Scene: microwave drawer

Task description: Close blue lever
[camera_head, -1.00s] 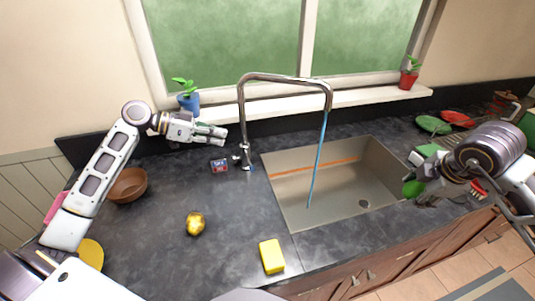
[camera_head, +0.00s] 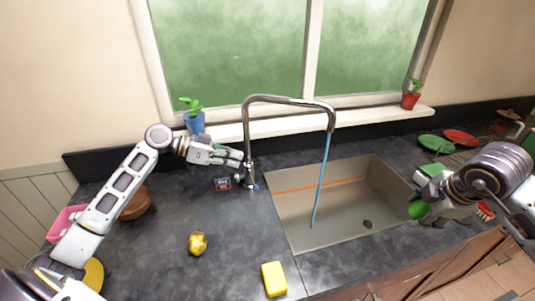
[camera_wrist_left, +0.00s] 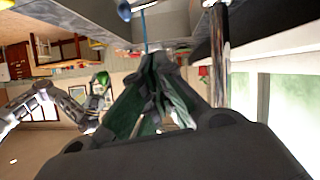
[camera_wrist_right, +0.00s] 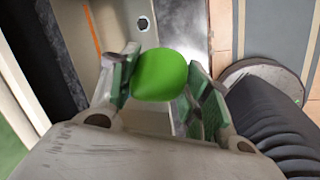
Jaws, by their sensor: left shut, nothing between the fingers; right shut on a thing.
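The small blue lever (camera_head: 255,187) is low at the faucet's base; a blue tip also shows at the top of the left wrist view (camera_wrist_left: 124,10). My left gripper (camera_head: 250,163) is shut and empty, its fingertips beside the faucet post, a little above the lever. My right gripper (camera_head: 425,208) is shut on a green rounded object (camera_wrist_right: 160,75), held near the sink's right front corner.
A golden fruit (camera_head: 198,243) and a yellow sponge (camera_head: 273,279) lie on the counter. A blue-potted plant (camera_head: 194,122) stands on the sill behind my left arm.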

